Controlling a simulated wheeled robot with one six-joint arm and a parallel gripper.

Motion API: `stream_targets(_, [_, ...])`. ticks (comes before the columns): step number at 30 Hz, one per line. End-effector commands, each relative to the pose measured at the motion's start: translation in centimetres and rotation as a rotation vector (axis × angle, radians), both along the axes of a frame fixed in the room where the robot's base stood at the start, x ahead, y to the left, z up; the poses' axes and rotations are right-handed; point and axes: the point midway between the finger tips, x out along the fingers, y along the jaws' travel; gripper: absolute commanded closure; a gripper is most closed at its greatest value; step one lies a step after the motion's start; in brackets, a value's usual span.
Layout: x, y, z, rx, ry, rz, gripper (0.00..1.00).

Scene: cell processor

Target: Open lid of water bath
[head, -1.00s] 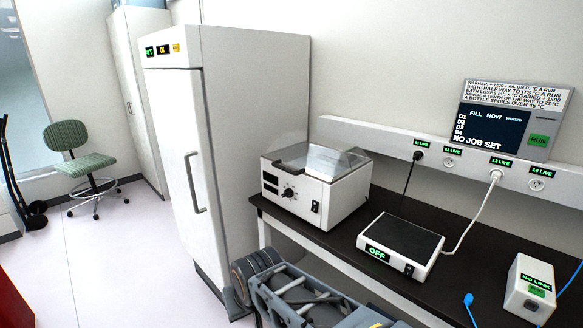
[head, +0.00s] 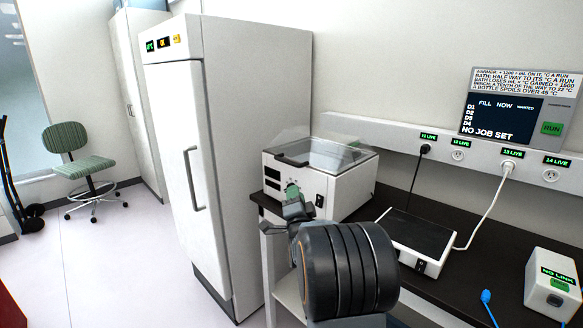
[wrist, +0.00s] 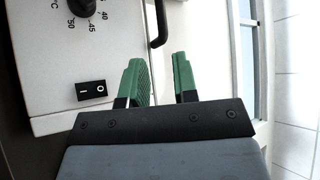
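The water bath (head: 345,192) is a white box on the dark bench, with a clear lid (head: 330,153) over its top. The lid looks down, and its black handle (head: 292,160) is at the front edge. In the wrist view the handle (wrist: 158,25) is just beyond the fingertips, apart from them. My gripper (wrist: 160,75) has green fingers spread with an empty gap between them. In the head view my gripper (head: 293,190) is in front of the bath's front panel, below the handle, and covers part of the dial.
A tall white fridge (head: 255,150) stands close on the left of the bath. A flat warmer plate (head: 425,232) with a white cable and a white box (head: 556,285) are on the bench to the right. A socket rail (head: 400,137) runs behind.

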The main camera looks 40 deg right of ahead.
Motion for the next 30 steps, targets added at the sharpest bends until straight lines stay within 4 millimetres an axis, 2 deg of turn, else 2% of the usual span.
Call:
stream_targets(5, [1.8,-1.3,1.2,0.000,-0.019,0.000,0.73])
stream_targets(18, [8.3,-4.9,4.4,0.000,-0.015,0.000,0.73])
stream_targets(24, [9.9,-5.8,5.1,-0.001,-0.015,0.000,0.73])
stream_targets(30, [10.6,-6.1,5.3,0.000,-0.014,0.000,0.73])
